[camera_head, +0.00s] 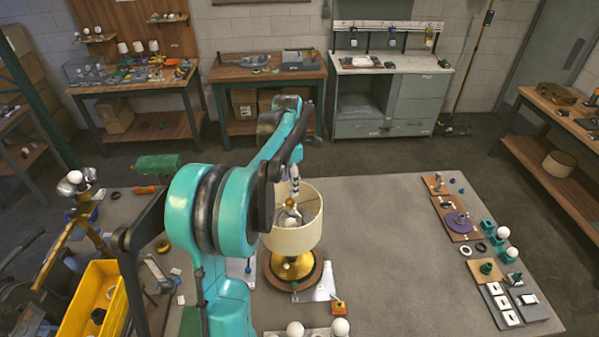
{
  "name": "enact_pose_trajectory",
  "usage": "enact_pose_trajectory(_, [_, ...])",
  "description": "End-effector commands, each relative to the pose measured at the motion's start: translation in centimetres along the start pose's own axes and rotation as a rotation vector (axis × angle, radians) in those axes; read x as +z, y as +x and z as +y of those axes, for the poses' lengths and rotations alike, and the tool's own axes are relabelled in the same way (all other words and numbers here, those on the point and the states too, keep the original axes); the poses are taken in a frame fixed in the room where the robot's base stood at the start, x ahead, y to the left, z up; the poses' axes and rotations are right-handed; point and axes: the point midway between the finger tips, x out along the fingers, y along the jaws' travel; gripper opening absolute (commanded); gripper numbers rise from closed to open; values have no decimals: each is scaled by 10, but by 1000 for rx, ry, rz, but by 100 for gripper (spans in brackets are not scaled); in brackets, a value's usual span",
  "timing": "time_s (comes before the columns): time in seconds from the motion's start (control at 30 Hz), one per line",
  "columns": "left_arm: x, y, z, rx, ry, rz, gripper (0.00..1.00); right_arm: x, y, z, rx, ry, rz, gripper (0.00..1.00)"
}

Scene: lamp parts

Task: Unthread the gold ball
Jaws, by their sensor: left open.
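A lamp stands on the grey table, with a cream drum shade (292,238) and a gold base (291,267) on a round brown board. Inside the open top of the shade a small gold ball (290,204) shows above paler metal parts. My left gripper (294,187) points down over the shade opening, just above the gold ball. It is open and small in view. I cannot tell whether its fingers are around the ball or only above it. My teal left arm hides the area left of the lamp. My right gripper is not in view.
White bulbs (340,327) stand at the table's front edge. A yellow bin (93,305) is at the left. Boards, rings and bulbs (503,232) line the right edge. The table between (390,240) is clear.

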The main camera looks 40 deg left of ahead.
Motion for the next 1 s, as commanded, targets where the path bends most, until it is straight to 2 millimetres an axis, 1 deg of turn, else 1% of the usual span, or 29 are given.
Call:
enact_pose_trajectory(0.07, [0, 1, 0, 0, 0, 0, 50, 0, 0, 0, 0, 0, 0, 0])
enact_pose_trajectory(0.17, [0, 7, 0, 0, 0, 0, 50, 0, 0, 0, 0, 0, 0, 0])
enact_pose_trajectory(0.27, [0, 20, 0, 0, 0, 0, 50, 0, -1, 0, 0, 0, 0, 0])
enact_pose_trajectory(0.5, [0, 58, 0, 0, 0, 0, 50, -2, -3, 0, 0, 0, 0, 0])
enact_pose_trajectory(0.6, [0, 69, 0, 0, 0, 0, 50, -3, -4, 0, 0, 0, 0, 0])
enact_pose_trajectory(0.77, [0, 77, 0, 0, 0, 0, 50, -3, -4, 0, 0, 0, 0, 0])
enact_pose_trajectory(1.0, [0, 78, 0, 0, 0, 0, 50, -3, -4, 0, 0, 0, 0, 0])
